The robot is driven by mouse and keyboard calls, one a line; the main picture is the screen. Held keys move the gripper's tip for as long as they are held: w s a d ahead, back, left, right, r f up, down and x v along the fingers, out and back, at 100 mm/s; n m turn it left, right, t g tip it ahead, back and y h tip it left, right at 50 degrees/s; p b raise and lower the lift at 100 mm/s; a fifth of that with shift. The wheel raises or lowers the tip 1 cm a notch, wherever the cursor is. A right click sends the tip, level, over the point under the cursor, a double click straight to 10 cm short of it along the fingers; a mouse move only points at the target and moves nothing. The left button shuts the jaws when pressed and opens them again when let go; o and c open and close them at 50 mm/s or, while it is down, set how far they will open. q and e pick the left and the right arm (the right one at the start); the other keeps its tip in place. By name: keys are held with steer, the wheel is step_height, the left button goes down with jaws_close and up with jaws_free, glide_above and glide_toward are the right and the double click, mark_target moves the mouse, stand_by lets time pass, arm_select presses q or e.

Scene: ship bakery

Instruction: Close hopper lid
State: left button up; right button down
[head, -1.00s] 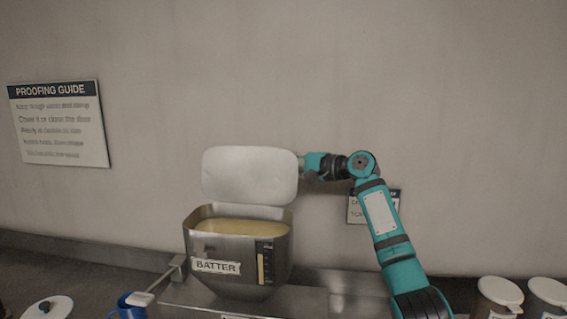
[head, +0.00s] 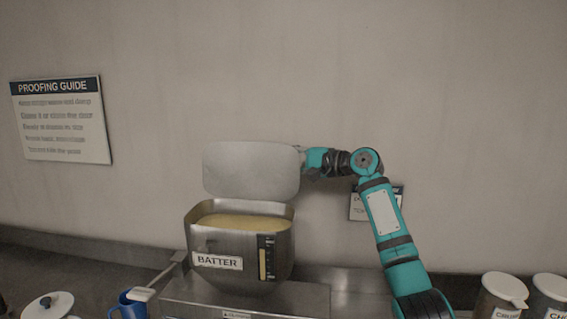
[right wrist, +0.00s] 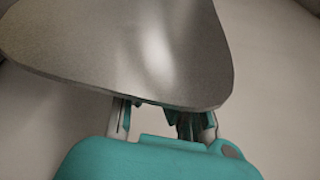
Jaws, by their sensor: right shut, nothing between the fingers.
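The hopper (head: 225,280) is a metal bin labelled BATTER, with pale yellow batter showing inside. Its grey lid (head: 250,171) stands raised above the back rim, so the hopper is open. My right gripper (head: 301,160) is at the lid's right edge, its arm coming from the right. In the right wrist view the lid (right wrist: 130,50) fills the upper part and hides the fingertips of the right gripper (right wrist: 165,122). The gripper is shut with nothing held; whether it touches the lid is unclear. My left gripper is out of view.
A blue mug (head: 131,308) and a white-lidded pot (head: 48,306) stand at lower left. Lidded canisters (head: 500,297) stand at lower right. A metal lever (head: 158,281) sticks out left of the hopper. The wall behind carries a PROOFING GUIDE sign (head: 62,125).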

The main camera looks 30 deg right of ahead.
steer(key=s+a+n+y+b, duration=0.2)
steer(key=s+n+b, duration=0.1)
steer(key=n+b, duration=0.2)
steer(key=s+a+n+y+b, duration=0.2)
steer(key=s+a+n+b, duration=0.1)
steer(key=n+b, duration=0.3)
steer(key=s+a+f+n+t+y+b, duration=0.1)
steer(key=s+a+n+y+b, duration=0.1)
steer(key=n+b, duration=0.4)
steer(key=shift+s+a+y+b, duration=0.2)
steer(key=shift+s+a+b, duration=0.15)
steer(key=shift+s, duration=0.35)
steer(key=shift+s+a+y+b, duration=0.25)
steer(key=shift+s+b, duration=0.2)
steer(key=shift+s, duration=0.25)
steer(key=shift+s+a+f+n+b, duration=0.3)
steer(key=shift+s+a+f+b, duration=0.2)
steer(key=shift+s+f+b, duration=0.25)
steer(key=shift+s+a+f+b, duration=0.2)
steer(key=shift+f+b, duration=0.15)
steer(key=shift+f, duration=0.05)
steer(key=shift+s+a+f+b, duration=0.15)
steer(key=shift+s+f+b, duration=0.05)
steer(key=shift+f+b, duration=0.15)
steer(key=shift+r, duration=0.1)
